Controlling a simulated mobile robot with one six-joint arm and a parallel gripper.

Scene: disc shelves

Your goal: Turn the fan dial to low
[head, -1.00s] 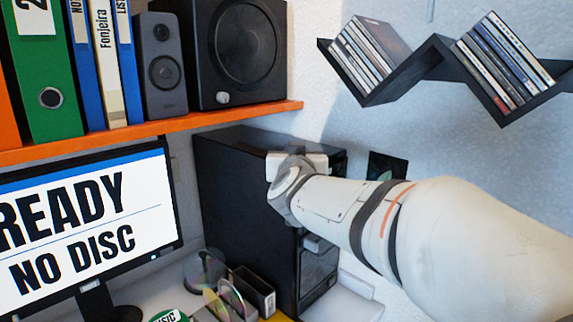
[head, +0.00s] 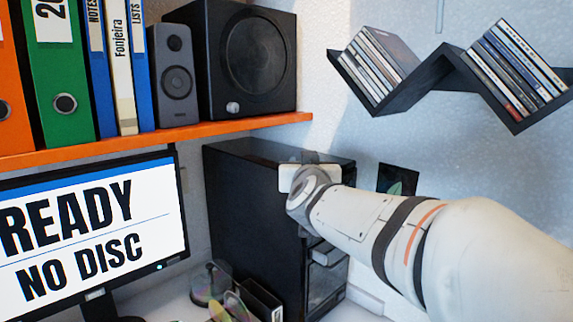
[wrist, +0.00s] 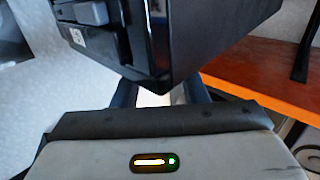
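A black computer tower (head: 255,225) stands in the middle of the head view, with its drive front facing right. I cannot make out a fan dial in either view. My gripper (head: 309,158) is at the tower's upper front edge, and its white body hides part of that edge. In the wrist view, the tower (wrist: 170,30) fills the upper middle, with a grey block (wrist: 88,12) on its front. My gripper's two dark fingers (wrist: 160,95) stand apart there, with a gap between them. The tower's corner hides their tips, so I cannot tell whether they touch anything.
An orange shelf (head: 190,134) with binders and speakers runs above the tower's left side. A monitor (head: 85,215) reading "READY NO DISC" stands left. A dark zigzag disc rack (head: 438,68) hangs upper right. Small desk items (head: 240,300) sit before the tower.

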